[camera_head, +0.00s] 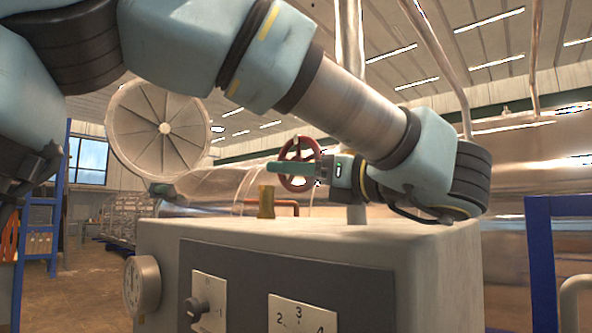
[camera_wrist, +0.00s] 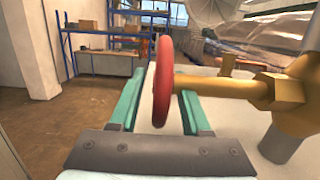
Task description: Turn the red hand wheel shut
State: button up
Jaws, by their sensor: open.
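The red hand wheel (camera_head: 301,141) stands upright above the top of the grey cabinet, behind my gripper in the head view. In the wrist view the wheel (camera_wrist: 162,82) is seen nearly edge-on, with a brass stem (camera_wrist: 222,86) running right from it to a brass valve body (camera_wrist: 290,98). My gripper (camera_head: 270,168) has green fingers. In the wrist view the gripper (camera_wrist: 160,88) is open, with one finger on each side of the wheel rim. The rim lies between them, close to the right finger; I cannot tell whether they touch. The wheel's far side is hidden.
A short brass fitting (camera_head: 266,202) stands on top. A vertical grey post (camera_wrist: 283,138) is right of my fingers. Blue shelving (camera_wrist: 110,45) stands far behind.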

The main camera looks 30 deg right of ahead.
jog(key=shift+f, duration=0.1)
jog(key=b, duration=0.1)
jog(key=s+b, duration=0.1)
jog(key=shift+d+f+b, duration=0.25)
jog(key=shift+f+b, duration=0.05)
jog(key=shift+b, duration=0.05)
jog(key=b+v, duration=0.1)
jog(key=b, duration=0.3)
jog(key=shift+s, duration=0.35)
jog(key=b+v, duration=0.5)
jog(key=b, duration=0.1)
jog(key=shift+s+b, duration=0.1)
jog(key=shift+b, duration=0.25)
jog(key=shift+s+d+f+b, duration=0.2)
jog(key=shift+s+b, duration=0.4)
jog(key=shift+b, duration=0.5)
jog(key=shift+s+d+r+b, duration=0.15)
jog(key=shift+s+b, duration=0.6)
jog(key=shift+b, duration=0.3)
jog(key=shift+r, duration=0.15)
